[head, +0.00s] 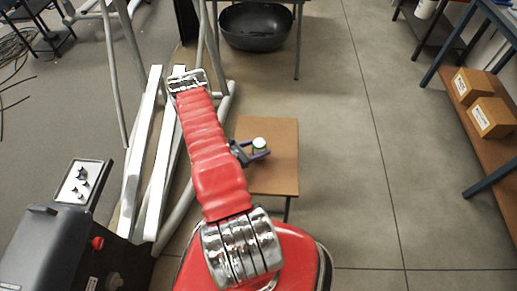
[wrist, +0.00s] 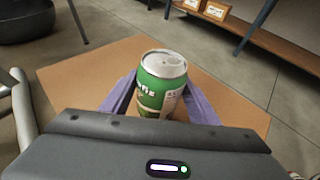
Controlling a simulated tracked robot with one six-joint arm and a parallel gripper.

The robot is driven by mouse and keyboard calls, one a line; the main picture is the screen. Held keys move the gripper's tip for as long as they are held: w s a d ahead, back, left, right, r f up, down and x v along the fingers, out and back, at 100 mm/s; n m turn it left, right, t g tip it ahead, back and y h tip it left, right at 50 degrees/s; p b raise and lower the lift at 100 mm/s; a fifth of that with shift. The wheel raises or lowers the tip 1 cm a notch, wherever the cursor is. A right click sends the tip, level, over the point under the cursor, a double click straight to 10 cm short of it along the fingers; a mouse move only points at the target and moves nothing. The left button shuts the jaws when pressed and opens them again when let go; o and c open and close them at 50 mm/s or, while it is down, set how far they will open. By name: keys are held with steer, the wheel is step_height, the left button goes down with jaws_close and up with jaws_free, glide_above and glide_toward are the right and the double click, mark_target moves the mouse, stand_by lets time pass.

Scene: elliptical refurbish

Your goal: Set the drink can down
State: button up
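The drink can (wrist: 163,82) is green with a silver top and stands upright between the two purple fingers of my gripper (wrist: 160,100) in the wrist view. The fingers press on it from both sides. In the head view the can (head: 259,144) shows small in my gripper (head: 258,153), over a brown wooden tabletop (head: 281,179). The tabletop also spreads under the can in the wrist view (wrist: 85,75). The can's lower part is hidden by my gripper, so I cannot tell whether it touches the tabletop.
A white-framed machine (head: 142,160) stands left of the small table. A black bowl (head: 255,27) lies under a bench at the back. Cardboard boxes (head: 491,118) sit on a shelf at right. The floor right of the small table is clear.

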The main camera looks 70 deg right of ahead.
steer(key=o, duration=0.3)
steer(key=shift+r, duration=0.1)
steer(key=v, duration=1.2)
stand_by(0.8)
